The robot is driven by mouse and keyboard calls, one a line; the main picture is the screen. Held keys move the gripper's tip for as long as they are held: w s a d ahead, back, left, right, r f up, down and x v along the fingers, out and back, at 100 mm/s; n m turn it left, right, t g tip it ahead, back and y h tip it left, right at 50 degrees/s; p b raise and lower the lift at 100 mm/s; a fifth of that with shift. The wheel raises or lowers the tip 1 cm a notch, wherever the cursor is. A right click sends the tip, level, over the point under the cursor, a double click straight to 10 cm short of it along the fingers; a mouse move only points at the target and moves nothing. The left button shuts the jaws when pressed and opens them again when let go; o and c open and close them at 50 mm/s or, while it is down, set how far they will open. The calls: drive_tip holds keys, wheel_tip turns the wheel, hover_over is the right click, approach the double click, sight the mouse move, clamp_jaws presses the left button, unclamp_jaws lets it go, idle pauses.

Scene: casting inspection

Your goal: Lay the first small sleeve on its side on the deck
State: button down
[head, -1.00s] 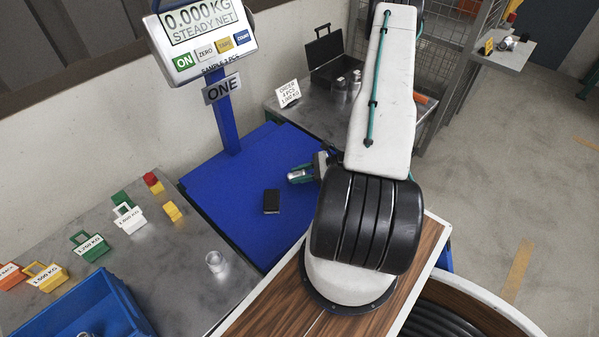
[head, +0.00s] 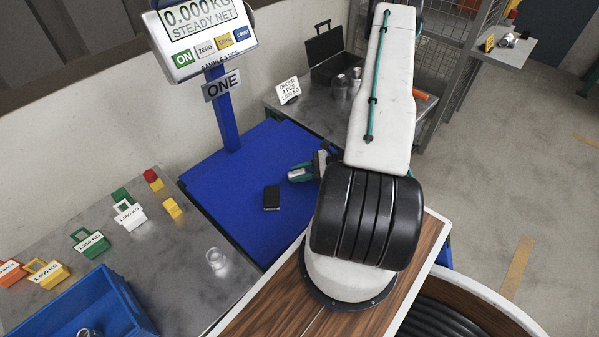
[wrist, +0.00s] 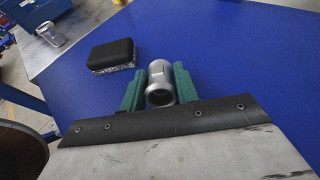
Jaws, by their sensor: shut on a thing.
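A small silver sleeve (wrist: 160,82) sits between the green fingers of my gripper (wrist: 158,88), with its open end facing the wrist camera. In the head view the sleeve (head: 298,175) shows as a small metallic shape at the tip of my gripper (head: 304,172). My gripper is shut on it, low over the blue scale deck (head: 240,190). The sleeve looks to be on its side; I cannot tell whether it touches the deck. A black block (head: 271,198) with a speckled side, also in the wrist view (wrist: 112,53), lies on the deck beside the sleeve.
The scale display (head: 205,35) reads 0.000 kg, steady, net. Another sleeve (head: 216,258) stands on the metal table at left, near labelled weights (head: 128,215) and a blue bin (head: 85,310). More metal parts (head: 345,83) stand on the back table by a black case. Much of the deck is bare.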

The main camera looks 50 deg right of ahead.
sight(306, 172)
drive_tip(key=shift+f, duration=0.1)
drive_tip(key=c, duration=1)
unclamp_jaws()
drive_tip(key=shift+o, duration=0.2)
drive_tip(key=shift+s, duration=0.1)
drive_tip(key=v, duration=0.7)
drive_tip(key=shift+s+d, duration=0.15)
drive_tip(key=shift+d, duration=0.15)
